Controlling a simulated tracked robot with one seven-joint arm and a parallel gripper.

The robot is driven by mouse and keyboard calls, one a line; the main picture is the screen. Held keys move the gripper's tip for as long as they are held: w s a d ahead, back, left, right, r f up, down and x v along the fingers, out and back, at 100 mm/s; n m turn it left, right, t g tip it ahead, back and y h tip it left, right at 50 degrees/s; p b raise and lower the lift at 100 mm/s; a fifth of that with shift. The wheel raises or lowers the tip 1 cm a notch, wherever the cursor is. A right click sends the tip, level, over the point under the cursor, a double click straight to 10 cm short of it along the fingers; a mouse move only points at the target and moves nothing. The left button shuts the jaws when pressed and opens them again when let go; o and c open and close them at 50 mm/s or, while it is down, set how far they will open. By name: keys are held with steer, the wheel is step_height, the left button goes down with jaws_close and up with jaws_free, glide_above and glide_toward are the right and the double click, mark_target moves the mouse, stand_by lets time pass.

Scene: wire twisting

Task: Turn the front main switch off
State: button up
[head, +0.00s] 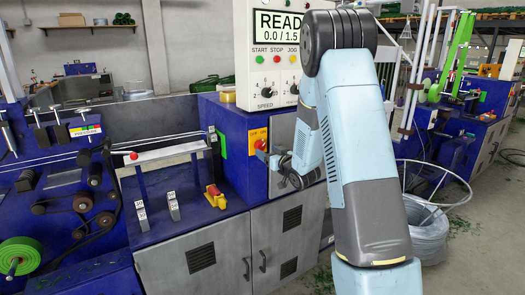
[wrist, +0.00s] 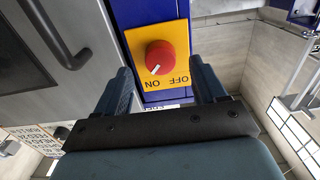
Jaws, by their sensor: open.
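The front main switch is a red round knob (wrist: 160,57) on a yellow plate (wrist: 178,36), seen in the wrist view. The plate appears upside down there, with ON and OFF printed on it. The knob's white mark points toward ON. My gripper (wrist: 161,75) is open, with one finger on each side of the knob in the picture; no contact shows. In the head view the orange-yellow plate (head: 258,135) sits on the blue cabinet front, and my gripper (head: 268,158) is right before it, partly covering the knob.
A control box (head: 270,55) reading READY stands above the switch. A grey cabinet door with a dark handle (wrist: 70,55) lies left of the switch in the wrist view. A yellow-red part (head: 215,196) sits on the machine's ledge left of my gripper. A wire coil (head: 425,228) stands at right.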

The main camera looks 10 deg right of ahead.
mark_target(262, 148)
steer(key=shift+x, duration=1.8)
